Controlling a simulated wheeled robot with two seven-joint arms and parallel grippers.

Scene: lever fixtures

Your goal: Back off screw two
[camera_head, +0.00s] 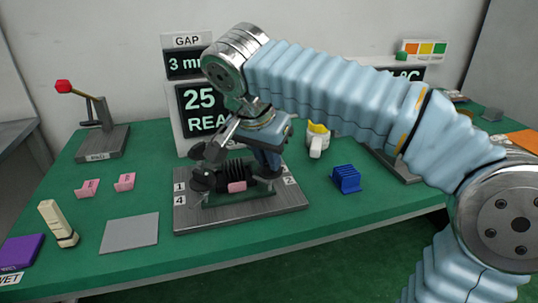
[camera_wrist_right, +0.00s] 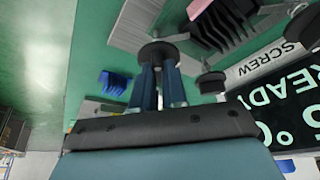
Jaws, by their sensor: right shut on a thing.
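The clamp fixture sits on a grey plate (camera_head: 240,217) with numbers 1, 4 and 2 at its corners. My right gripper (camera_head: 270,170) reaches down at the plate's right side, near the 2. In the right wrist view its two blue fingers (camera_wrist_right: 158,85) are shut on a round black screw knob (camera_wrist_right: 158,53). In the head view that knob is largely hidden by the gripper. Another black knob (camera_wrist_right: 211,82) stands apart from the fingers. Black fins (camera_wrist_right: 222,24) sit between the knobs, and a pink block (camera_head: 237,187) shows at the fixture's front. My left gripper is not in view.
A display panel (camera_head: 198,122) reading 25 stands close behind the fixture. A blue finned block (camera_head: 346,179) and a white-and-yellow piece (camera_head: 316,143) lie to the right. A red-ball lever (camera_head: 97,125), pink clips (camera_head: 124,182) and a grey pad (camera_head: 130,233) are left.

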